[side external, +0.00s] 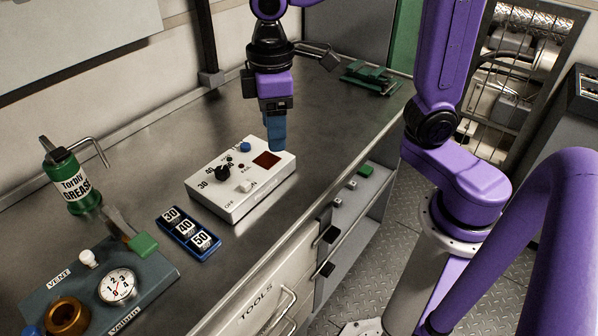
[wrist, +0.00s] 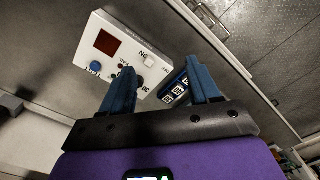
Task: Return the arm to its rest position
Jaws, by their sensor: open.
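My gripper (side external: 276,135) is a purple and black unit with blue fingers, held above the back right part of a white control box on the bench. In the wrist view its two blue fingers (wrist: 163,88) are spread apart with nothing between them. The white control box (side external: 228,203) has a black knob (side external: 222,173), a blue button (side external: 245,147), a white switch (side external: 245,186) and a dark red display (side external: 267,159). The box also shows ahead of the fingers in the wrist view (wrist: 124,40). Whether the fingertips touch the box cannot be told.
A blue number block (side external: 188,233) lies left of the box. A green grease can (side external: 70,177) and a dark panel with a gauge (side external: 117,286) stand further left. A green clamp-like part (side external: 371,78) is at the bench's far end.

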